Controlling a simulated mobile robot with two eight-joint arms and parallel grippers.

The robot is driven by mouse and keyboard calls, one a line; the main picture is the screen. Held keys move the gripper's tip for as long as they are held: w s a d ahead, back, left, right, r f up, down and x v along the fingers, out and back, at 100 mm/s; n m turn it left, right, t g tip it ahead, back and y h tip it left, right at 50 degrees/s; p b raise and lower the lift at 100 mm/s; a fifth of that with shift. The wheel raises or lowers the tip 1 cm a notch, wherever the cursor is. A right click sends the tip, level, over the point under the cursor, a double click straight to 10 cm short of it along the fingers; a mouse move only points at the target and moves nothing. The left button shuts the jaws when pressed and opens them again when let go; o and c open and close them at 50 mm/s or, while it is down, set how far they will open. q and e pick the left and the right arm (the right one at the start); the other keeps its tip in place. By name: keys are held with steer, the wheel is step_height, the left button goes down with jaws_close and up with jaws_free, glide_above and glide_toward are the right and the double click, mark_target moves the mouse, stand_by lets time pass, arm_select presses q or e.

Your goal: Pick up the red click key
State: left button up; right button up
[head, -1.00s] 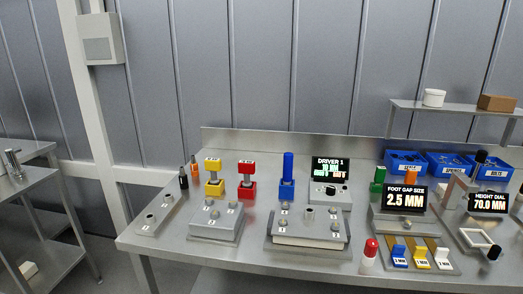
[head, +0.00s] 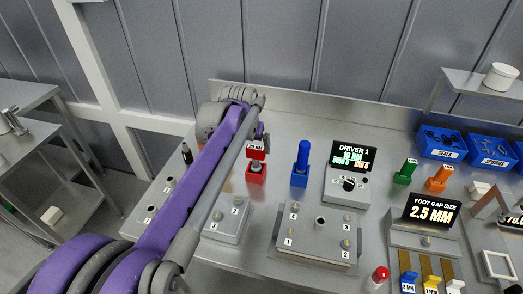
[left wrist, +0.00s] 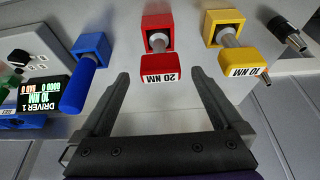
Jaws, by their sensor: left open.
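The red click key, with a red head marked 20 NM (head: 256,147), stands in a red block (head: 256,175) on the metal bench. In the left wrist view its head (left wrist: 160,68) and grey shaft show, with the red block behind. My left gripper (left wrist: 161,78) is open and empty. Its two dark fingers point toward the red key, one to each side of the head in the picture. I cannot tell whether they reach around it. In the head view my purple left arm comes over the bench, its end close to the key. My right gripper is not in view.
The blue key (head: 302,158) stands in its blue block to the right. The yellow key (left wrist: 232,62) shows on the other side in the left wrist view. Numbered fixture plates (head: 318,240) lie in front. The driver display (head: 354,156) is further right.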

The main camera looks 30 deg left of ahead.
mark_target(255, 153)
arm_select(q)
steer(key=x, duration=0.3)
steer(key=shift+s+d+f, duration=0.1)
steer(key=shift+s+f, duration=0.05)
steer(key=shift+f, duration=0.2)
steer(key=shift+w+f, duration=0.5)
steer(key=w+f, duration=0.1)
steer(key=f, duration=0.1)
steer(key=w+a+f, duration=0.1)
steer(key=f, duration=0.1)
steer(key=shift+w, duration=0.4)
steer(key=shift+s+r, duration=0.1)
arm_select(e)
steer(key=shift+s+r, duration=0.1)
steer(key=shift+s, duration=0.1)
arm_select(q)
steer(key=shift+c, duration=0.9)
steer(key=c, duration=1.3)
step_height(255, 153, up, 10)
steer(key=shift+r+p, duration=0.1)
steer(key=shift+p, duration=0.25)
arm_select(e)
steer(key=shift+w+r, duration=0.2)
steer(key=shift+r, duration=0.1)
arm_select(q)
steer(key=shift+d, duration=0.1)
